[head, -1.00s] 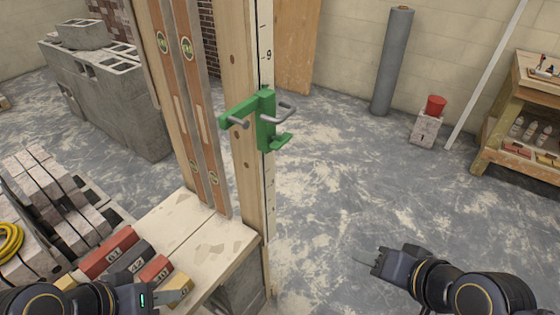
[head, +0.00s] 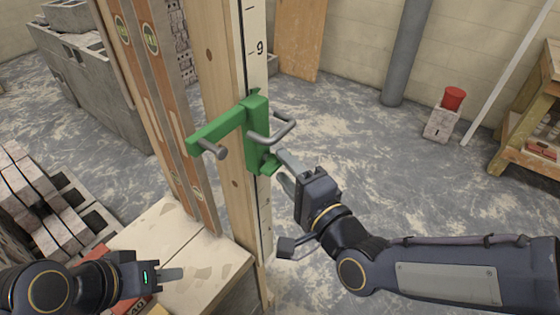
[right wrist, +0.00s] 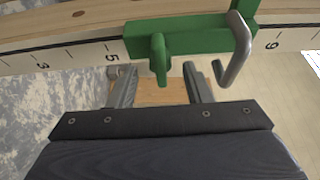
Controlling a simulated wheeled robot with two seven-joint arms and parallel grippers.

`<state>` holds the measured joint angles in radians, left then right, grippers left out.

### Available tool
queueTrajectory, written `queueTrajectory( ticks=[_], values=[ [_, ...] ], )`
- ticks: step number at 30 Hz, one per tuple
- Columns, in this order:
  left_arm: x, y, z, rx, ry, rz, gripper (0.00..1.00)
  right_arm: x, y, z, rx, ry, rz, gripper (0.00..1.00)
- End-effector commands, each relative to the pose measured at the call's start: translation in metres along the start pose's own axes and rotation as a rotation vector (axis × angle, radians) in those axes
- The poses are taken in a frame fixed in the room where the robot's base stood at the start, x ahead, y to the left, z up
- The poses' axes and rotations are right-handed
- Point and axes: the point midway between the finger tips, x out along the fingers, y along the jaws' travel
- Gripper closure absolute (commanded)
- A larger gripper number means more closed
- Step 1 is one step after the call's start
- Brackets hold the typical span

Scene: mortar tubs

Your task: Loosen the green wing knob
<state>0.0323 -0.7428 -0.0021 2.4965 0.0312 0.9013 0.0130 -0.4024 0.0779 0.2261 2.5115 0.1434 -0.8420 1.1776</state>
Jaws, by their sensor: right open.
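A green bracket (head: 257,131) with a grey handle is fixed on the scale-marked face of the upright wooden post (head: 224,106). The green wing knob (head: 269,164) sits low on the bracket. In the right wrist view the wing knob (right wrist: 159,60) stands just beyond the open fingers, roughly in line with the gap between them. My right gripper (head: 283,169) is open and empty, close to the knob; contact cannot be told. My left gripper (head: 172,274) hangs over the wooden bench at lower left; its finger opening cannot be made out.
The grey handle (head: 277,134) juts out above the knob, close to my right fingers. Two spirit levels (head: 157,95) lean left of the post. Blocks and bricks lie at left. A red pot (head: 454,98) on a block and a workbench (head: 535,135) stand farther right.

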Motion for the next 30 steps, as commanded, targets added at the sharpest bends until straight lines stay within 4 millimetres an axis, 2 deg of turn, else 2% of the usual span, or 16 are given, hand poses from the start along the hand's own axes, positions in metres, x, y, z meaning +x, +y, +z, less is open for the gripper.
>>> queueTrajectory(
  ticks=[6,16,26,30],
  values=[
    [-0.003,0.001,-0.002,0.0,0.0,0.0,0.64,0.023,-0.001,0.0,-0.001,-0.002,0.0,0.55],
    [-0.003,0.001,-0.001,0.0,0.0,0.0,0.64,0.026,0.0,0.0,-0.002,-0.001,-0.001,0.55],
    [-0.003,0.001,-0.001,0.0,0.0,0.0,0.64,0.026,0.0,0.0,-0.002,0.0,-0.001,0.98],
    [-0.001,0.001,-0.001,0.0,0.0,0.0,0.64,0.026,0.0,0.0,-0.006,0.0,-0.003,0.99]
  ],
)
